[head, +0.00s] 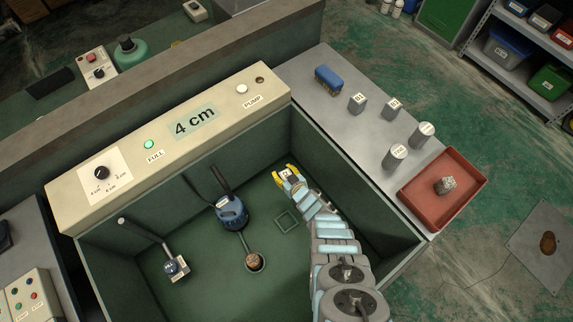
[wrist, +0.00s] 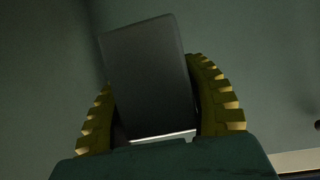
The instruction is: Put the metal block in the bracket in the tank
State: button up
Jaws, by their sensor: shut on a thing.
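My gripper (head: 287,178) is inside the dark green tank (head: 190,240), at the end of my arm, above the floor near the back right. In the wrist view my yellow ridged fingers (wrist: 160,110) are shut on a dark grey metal block (wrist: 148,75), which is slightly tilted between them. In the head view the block is mostly hidden by the fingers. A small square bracket (head: 286,221) shows as a raised outline on the tank floor, just below and left of my gripper in the picture. It looks empty, and the block is apart from it.
A blue pump (head: 231,211), a plugged drain (head: 254,262) and a lever-like device (head: 176,268) stand in the tank. The grey side shelf (head: 345,140) holds a blue brush (head: 328,78), several metal pieces and a red tray (head: 415,193) with a rock. The panel (head: 170,135) reads 4 cm.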

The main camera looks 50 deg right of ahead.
jog(key=shift+w+a+f+b, duration=0.1)
jog(key=shift+f+b, duration=0.2)
jog(key=shift+b, duration=0.05)
jog(key=shift+a, duration=0.1)
dwell(0.5)
jog(key=shift+w+f, duration=0.1)
jog(key=shift+f, duration=0.05)
dwell(0.7)
jog(key=shift+a+f+n+y+b, duration=0.2)
jog(key=shift+f+n+y+b, duration=0.1)
jog(key=shift+b, duration=0.15)
jog(key=shift+f+b, duration=0.25)
jog(key=shift+b, duration=0.05)
jog(key=shift+a+f+b, duration=0.35)
jog(key=shift+a+f, duration=0.05)
jog(key=shift+f, duration=0.05)
